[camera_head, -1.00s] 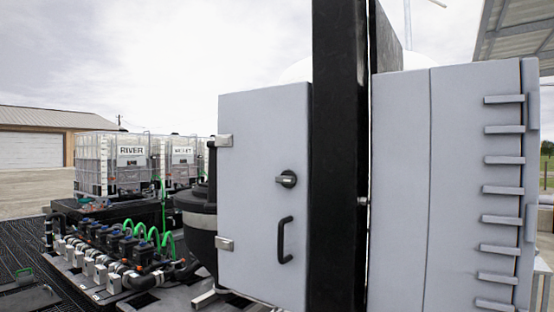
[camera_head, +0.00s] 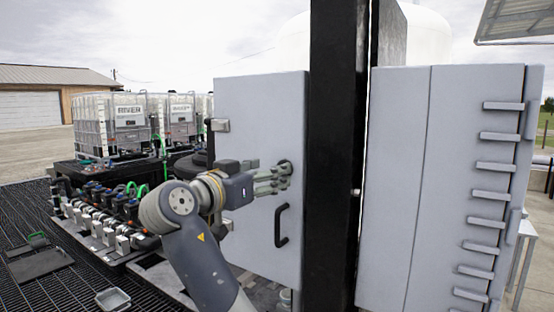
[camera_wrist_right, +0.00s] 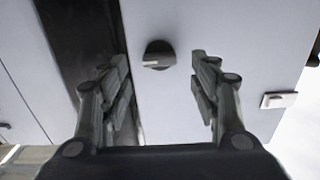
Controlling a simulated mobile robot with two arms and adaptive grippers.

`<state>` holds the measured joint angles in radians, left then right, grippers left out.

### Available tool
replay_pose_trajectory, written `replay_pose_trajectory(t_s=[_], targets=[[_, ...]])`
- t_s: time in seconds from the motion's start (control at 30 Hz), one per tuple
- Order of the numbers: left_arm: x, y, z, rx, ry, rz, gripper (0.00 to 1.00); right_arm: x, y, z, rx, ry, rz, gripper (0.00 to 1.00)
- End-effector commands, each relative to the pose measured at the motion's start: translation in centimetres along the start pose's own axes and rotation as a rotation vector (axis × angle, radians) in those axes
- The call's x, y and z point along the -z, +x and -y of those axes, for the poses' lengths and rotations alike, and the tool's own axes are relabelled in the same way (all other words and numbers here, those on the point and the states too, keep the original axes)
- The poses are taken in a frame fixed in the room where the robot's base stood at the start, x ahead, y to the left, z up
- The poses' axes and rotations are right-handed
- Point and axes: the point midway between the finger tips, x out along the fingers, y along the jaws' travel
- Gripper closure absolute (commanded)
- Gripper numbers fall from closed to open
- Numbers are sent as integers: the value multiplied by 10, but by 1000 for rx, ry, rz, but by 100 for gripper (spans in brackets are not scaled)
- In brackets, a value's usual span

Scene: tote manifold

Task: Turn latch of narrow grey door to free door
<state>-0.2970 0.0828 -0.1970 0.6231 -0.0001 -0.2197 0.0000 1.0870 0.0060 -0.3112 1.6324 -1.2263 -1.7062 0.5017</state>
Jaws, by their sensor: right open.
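The narrow grey door (camera_head: 250,110) is closed, left of the black post. Its round dark latch (camera_head: 286,163) is partly hidden by my right gripper (camera_head: 287,176) in the head view. In the right wrist view the latch (camera_wrist_right: 159,54) shows whole, with a pale grip bar lying roughly sideways. There my right gripper (camera_wrist_right: 160,70) is open, one finger on each side of the latch, with visible gaps. I cannot tell whether the fingertips touch the door. My left gripper is not in view.
A black door handle (camera_head: 282,226) is just below the latch. The black post (camera_head: 336,150) stands close to the right, with a wider grey cabinet (camera_head: 395,180) beyond. Hinges (camera_head: 220,125) are on the door's left edge. Pipes and valves (camera_head: 100,215) fill the lower left.

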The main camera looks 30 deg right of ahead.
Motion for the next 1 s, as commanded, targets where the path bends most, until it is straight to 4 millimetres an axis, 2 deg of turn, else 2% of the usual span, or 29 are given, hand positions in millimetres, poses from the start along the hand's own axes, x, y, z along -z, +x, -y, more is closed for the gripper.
replay_pose_trajectory(t_s=[0.03,0.3,0.67,0.8,0.87,1.0], targets=[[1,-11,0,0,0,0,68,5,10,0,-3,-3,0,43],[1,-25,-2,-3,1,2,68,2,40,0,0,-2,0,43],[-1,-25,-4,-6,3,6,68,-1,45,1,2,-1,0,43],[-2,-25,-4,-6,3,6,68,-1,45,1,2,-1,1,75],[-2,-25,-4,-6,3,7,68,-1,45,1,2,-1,1,88],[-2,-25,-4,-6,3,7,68,-1,45,1,2,-1,1,88]])
